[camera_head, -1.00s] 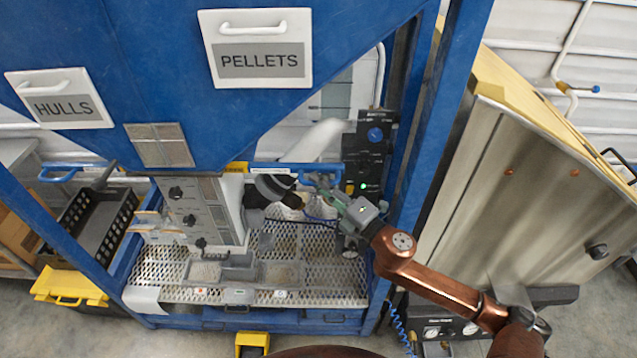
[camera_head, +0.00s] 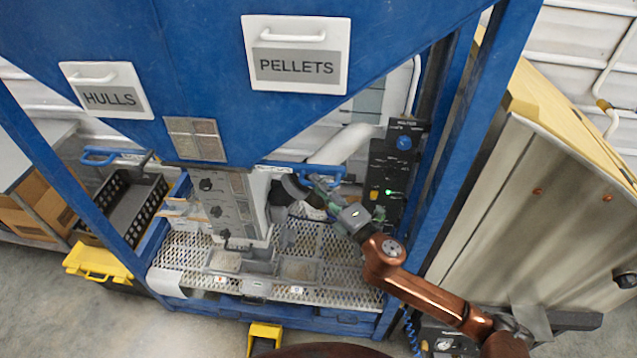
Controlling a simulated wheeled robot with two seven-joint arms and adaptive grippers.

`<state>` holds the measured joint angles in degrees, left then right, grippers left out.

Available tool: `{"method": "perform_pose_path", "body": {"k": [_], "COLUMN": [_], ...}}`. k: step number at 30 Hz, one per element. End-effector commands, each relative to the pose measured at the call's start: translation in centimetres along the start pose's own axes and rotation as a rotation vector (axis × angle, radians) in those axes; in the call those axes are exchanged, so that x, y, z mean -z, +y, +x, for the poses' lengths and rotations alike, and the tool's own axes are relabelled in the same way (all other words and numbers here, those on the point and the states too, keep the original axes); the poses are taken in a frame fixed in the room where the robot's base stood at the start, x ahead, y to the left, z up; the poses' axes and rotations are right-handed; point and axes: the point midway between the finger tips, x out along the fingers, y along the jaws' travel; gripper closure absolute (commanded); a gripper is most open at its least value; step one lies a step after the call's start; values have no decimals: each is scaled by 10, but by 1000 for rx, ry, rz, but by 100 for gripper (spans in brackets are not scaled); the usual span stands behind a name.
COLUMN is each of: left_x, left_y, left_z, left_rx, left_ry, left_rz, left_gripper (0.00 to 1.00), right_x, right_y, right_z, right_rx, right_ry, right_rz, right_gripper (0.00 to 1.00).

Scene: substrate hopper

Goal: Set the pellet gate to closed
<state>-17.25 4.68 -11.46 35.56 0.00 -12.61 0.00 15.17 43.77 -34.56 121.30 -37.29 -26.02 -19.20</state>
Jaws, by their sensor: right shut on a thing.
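The pellet gate's blue handle (camera_head: 334,173) is at the right side of the hopper throat, below the PELLETS label (camera_head: 297,67). My right gripper (camera_head: 318,184) is at this handle, shut on it; the arm reaches in from the right and partly hides the grip. A pale slide plate (camera_head: 272,168) shows between the handle and the throat. My left gripper is not in the view.
Another blue handle (camera_head: 98,157) sticks out at the left, below the HULLS label (camera_head: 106,99). A black control panel (camera_head: 387,185) and a blue post (camera_head: 475,130) stand right of my gripper. Small trays (camera_head: 240,267) sit on the perforated deck below.

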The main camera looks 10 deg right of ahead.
Motion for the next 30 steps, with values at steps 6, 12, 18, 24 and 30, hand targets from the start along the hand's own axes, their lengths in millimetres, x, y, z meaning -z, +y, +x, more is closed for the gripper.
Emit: {"method": "perform_pose_path", "body": {"k": [6, 12, 18, 24, 30], "left_x": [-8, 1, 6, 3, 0], "left_y": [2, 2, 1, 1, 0], "left_z": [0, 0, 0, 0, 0], "left_rx": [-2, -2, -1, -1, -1], "left_ry": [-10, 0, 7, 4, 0], "left_rz": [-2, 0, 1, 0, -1], "left_gripper": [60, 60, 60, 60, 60], "right_x": [1, 2, 0, 0, 0], "right_y": [0, 0, 0, 0, -1], "right_z": [-1, -1, -1, -1, -12], "right_rx": [-1, -1, -1, -1, 2], "right_ry": [-1, 0, -2, -3, -3], "right_rz": [1, 1, 0, 0, 1], "right_gripper": [100, 84, 71, 71, 71]}}
